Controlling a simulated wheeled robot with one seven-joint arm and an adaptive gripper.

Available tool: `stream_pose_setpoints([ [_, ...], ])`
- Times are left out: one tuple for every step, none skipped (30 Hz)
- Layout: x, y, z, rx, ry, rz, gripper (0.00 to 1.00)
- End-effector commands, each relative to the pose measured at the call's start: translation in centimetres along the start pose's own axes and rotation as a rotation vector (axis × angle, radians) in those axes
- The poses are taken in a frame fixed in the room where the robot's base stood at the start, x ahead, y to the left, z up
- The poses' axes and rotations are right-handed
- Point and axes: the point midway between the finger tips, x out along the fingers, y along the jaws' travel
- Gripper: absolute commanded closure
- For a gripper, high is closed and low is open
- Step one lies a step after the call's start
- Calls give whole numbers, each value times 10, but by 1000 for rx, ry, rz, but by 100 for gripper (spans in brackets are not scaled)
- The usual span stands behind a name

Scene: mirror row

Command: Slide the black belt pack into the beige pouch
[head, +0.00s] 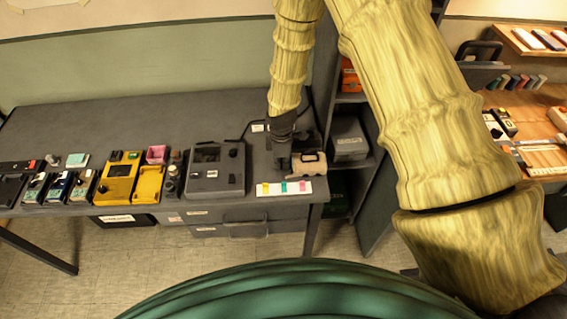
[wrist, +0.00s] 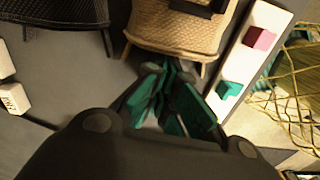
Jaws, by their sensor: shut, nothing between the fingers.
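The beige pouch (head: 312,167) lies near the right end of the grey table. In the wrist view the woven beige pouch (wrist: 172,38) is just beyond the fingertips. A black piece (wrist: 200,6) shows at its top; I cannot tell whether this is the belt pack or part of the pouch. My gripper (head: 283,163) points down just left of the pouch. In the wrist view my gripper (wrist: 170,75) is shut and empty, its green-padded fingers together. I cannot make out the black belt pack for certain in either view.
A white strip with coloured tabs (head: 272,188) lies at the table's front edge. A dark grey device (head: 217,168) stands to the left, with yellow devices (head: 117,185) farther left. A black woven holder (wrist: 60,10) is beside the pouch. Shelves (head: 350,98) stand right of the table.

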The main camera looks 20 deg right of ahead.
Motion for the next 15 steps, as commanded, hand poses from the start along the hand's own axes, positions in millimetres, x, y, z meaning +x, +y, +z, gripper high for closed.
stream_pose_setpoints([
  [0,0,0,1,0,0,100],
  [0,0,-1,1,0,0,100],
  [0,0,-3,1,0,0,100],
  [0,0,-5,1,0,0,100],
  [0,0,-7,1,0,0,100],
  [0,-1,-11,2,0,0,100],
  [0,-1,-14,3,0,0,100],
  [0,-2,-18,4,0,0,100],
  [1,-2,-23,4,0,0,100],
  [1,-2,-28,5,-1,0,100],
  [1,-2,-32,7,-1,0,100],
  [-1,-2,-34,10,-2,1,100],
  [-5,-1,-32,12,-1,2,100],
  [-8,-1,-32,12,-1,1,100],
  [-13,-1,-32,12,-1,2,100],
])
